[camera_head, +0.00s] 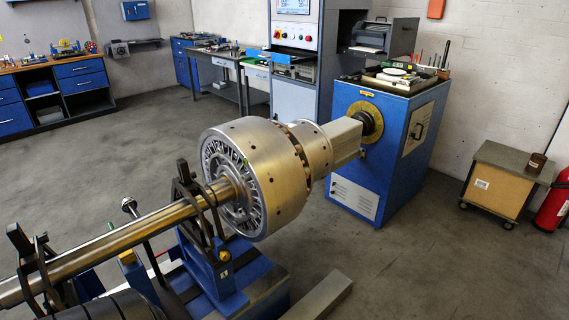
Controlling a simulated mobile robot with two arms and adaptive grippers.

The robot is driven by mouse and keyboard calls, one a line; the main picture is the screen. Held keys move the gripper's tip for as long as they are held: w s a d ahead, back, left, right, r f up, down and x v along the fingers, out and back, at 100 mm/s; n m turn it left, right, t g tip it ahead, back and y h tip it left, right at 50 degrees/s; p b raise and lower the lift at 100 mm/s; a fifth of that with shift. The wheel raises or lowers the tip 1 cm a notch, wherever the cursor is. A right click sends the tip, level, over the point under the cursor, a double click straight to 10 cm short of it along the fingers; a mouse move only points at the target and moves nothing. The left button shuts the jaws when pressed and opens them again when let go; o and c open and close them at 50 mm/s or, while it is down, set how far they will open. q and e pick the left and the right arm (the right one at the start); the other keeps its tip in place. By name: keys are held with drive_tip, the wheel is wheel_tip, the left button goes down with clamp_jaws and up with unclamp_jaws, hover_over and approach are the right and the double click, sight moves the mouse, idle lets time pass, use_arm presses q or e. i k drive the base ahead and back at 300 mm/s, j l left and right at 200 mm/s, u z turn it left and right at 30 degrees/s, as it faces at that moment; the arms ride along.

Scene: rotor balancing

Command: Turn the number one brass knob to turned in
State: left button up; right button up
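A large silver rotor (262,170) lies with its shaft (120,238) running to the lower left, held by dark bearing brackets.
The rotor's far end joins a blue drive cabinet (397,185) with tools on top. A wheeled cart (497,185) and a red extinguisher (553,205) stand at the right. A grey beam (322,298) lies by the pedestal.

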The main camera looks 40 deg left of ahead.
sight(225, 255)
drive_tip(key=i+u, duration=0.5)
drive_tip(key=i+l+u, duration=0.25)
drive_tip(key=u, duration=0.25)
drive_tip(key=i+l+u, duration=0.3)
drive_tip(key=u, duration=0.2)
